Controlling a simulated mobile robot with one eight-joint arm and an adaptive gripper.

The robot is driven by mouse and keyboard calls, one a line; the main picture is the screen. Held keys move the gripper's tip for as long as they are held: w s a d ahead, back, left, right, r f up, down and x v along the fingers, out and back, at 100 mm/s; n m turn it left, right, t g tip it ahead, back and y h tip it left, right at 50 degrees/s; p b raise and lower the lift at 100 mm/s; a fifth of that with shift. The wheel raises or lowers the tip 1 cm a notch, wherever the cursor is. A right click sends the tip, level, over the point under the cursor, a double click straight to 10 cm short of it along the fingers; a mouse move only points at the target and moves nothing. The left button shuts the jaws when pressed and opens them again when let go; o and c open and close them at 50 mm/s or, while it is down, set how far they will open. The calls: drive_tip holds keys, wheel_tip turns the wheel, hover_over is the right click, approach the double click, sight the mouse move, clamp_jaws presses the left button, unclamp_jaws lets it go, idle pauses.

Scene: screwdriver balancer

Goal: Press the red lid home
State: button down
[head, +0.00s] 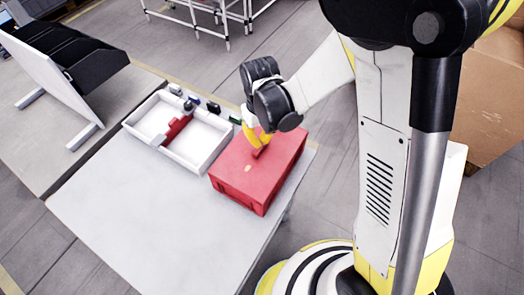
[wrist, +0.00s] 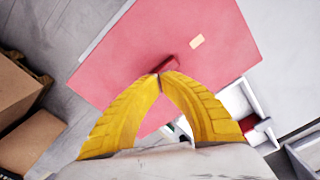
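A red box stands near the table's right end, and its red lid (head: 245,172) covers the top. The lid also fills much of the wrist view (wrist: 200,85). It has a small raised red handle (head: 258,152) and a pale label (wrist: 197,41). I cannot tell whether a gap is left between lid and box. My gripper (wrist: 160,74) has yellow fingers whose tips meet at the handle (wrist: 171,65). In the head view my gripper (head: 264,143) points down over the lid. Whether the tips touch or pinch the handle is unclear.
A white tray (head: 150,143) with a red item (head: 178,128) stands left of the box. Small dark and green items line its back edge. The table's front (head: 150,215) is clear. A black sloped rack (head: 70,55) is at far left, and cardboard boxes (head: 497,95) are at right.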

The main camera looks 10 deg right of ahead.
drive_tip(key=shift+f+b, duration=1.15)
idle(0.9)
idle(0.4)
drive_tip(key=shift+r+p, duration=1.75)
drive_tip(key=shift+r, duration=0.85)
drive_tip(key=s+d+r+m+t+b, duration=0.4)
drive_tip(key=s+d+r+t+b, duration=0.3)
drive_tip(key=s+d+b, duration=0.3)
drive_tip(key=d+b, duration=0.1)
drive_tip(key=d, duration=0.2)
drive_tip(key=shift+s+d+r, duration=0.15)
drive_tip(key=shift+s+r, duration=0.1)
drive_tip(key=shift+r, duration=0.15)
